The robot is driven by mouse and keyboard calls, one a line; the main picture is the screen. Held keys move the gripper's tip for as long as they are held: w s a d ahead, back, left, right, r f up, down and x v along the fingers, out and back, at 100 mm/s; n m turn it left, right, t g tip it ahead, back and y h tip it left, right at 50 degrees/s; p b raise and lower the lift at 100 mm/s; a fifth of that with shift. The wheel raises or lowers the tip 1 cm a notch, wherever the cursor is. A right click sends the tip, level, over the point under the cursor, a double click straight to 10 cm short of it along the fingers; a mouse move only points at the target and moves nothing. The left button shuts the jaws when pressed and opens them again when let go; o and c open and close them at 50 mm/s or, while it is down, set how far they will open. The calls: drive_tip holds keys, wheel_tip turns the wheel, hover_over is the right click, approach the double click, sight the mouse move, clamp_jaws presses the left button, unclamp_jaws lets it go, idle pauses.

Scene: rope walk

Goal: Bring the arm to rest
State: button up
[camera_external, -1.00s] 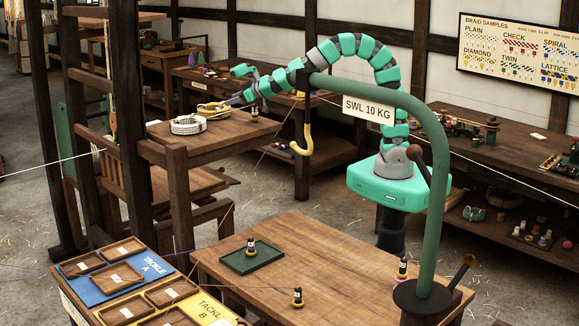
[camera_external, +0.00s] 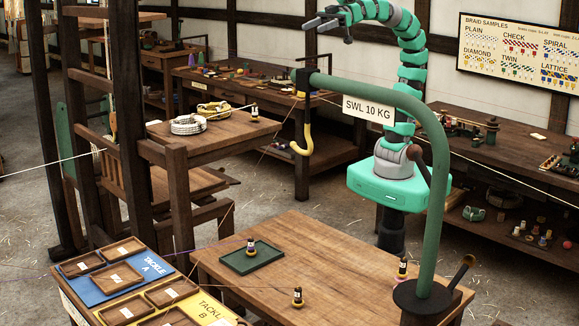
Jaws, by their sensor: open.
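My gripper (camera_external: 312,24) is raised high at the top of the view, with its two dark fingers pointing left and apart. It is open and empty, well above the back workbench. My green arm curves up from its base behind the front table and arches over to the left. Its top is cut by the upper edge of the frame.
The front table (camera_external: 320,250) holds a green tray (camera_external: 251,260) and several bobbins.

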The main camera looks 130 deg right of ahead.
drive_tip(key=shift+s+a+r, duration=0.25)
drive_tip(key=shift+s, duration=0.15)
drive_tip(key=shift+s+a+r, duration=0.2)
drive_tip(key=shift+s, duration=0.2)
wheel_tip(320, 180, down, 7)
drive_tip(key=b, duration=0.7)
